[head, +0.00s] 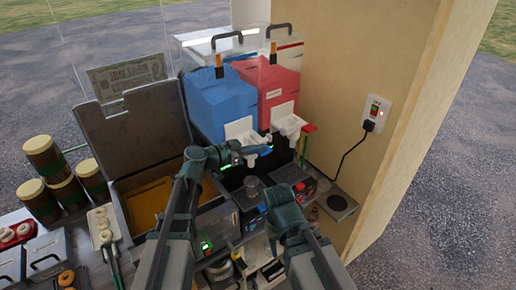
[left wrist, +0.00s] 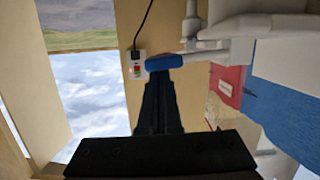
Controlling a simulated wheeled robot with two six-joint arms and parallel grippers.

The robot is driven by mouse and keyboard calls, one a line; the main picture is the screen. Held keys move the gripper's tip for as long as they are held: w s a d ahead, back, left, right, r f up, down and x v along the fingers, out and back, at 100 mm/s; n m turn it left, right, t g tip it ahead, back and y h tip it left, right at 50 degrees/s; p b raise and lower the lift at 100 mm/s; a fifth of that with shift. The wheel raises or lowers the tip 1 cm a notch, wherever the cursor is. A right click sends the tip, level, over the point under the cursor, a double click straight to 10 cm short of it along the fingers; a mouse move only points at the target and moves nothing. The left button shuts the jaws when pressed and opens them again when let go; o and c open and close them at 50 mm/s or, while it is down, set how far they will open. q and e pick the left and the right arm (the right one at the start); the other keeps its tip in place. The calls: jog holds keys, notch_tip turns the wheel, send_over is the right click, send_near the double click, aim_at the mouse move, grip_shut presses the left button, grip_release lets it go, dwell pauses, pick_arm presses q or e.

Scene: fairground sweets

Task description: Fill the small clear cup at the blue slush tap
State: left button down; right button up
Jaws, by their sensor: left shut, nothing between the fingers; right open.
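The blue slush tank (head: 222,100) has a white tap (head: 240,131) at its front. My left gripper (head: 262,149) is shut and empty just in front of this tap. In the left wrist view its dark fingers (left wrist: 162,90) end at the blue handle (left wrist: 164,62) of the white tap (left wrist: 205,30); I cannot tell whether they touch it. A small greyish see-through cup (head: 252,186) appears upright below the tap; its contents cannot be made out. My right gripper (head: 270,189) is open right beside the cup, its fingers partly hidden by its own hand.
A red slush tank (head: 279,90) with its own white tap (head: 290,124) stands right of the blue one. A wooden wall with a socket (head: 376,112) and cord bounds the right. An open-lidded bin (head: 150,185), jars (head: 45,158) and trays crowd the left.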

pick_arm(q)
jog(key=shift+s+d+f+m+b, duration=0.15)
jog(key=shift+s+f+m+b, duration=0.05)
jog(key=shift+f+m+b, duration=0.65)
jog(key=shift+f+n+b, duration=0.25)
jog(key=shift+f+b, duration=0.35)
jog(key=shift+f, duration=0.15)
pick_arm(e)
notch_tip(320, 180, down, 3)
jog(key=shift+f, duration=0.1)
pick_arm(q)
jog(key=shift+r, duration=0.1)
dwell(3.2)
jog(key=shift+d+r+p, duration=0.1)
jog(key=shift+r+p, duration=0.1)
jog(key=shift+p, duration=0.15)
jog(key=s+a+r+p, duration=0.5)
jog(key=s+a, duration=0.2)
jog(key=shift+r+p, duration=0.35)
jog(key=shift+r, duration=0.05)
pick_arm(e)
notch_tip(320, 180, up, 6)
jog(key=shift+a+r, duration=0.2)
jog(key=shift+a, duration=0.25)
jog(key=shift+s, duration=0.1)
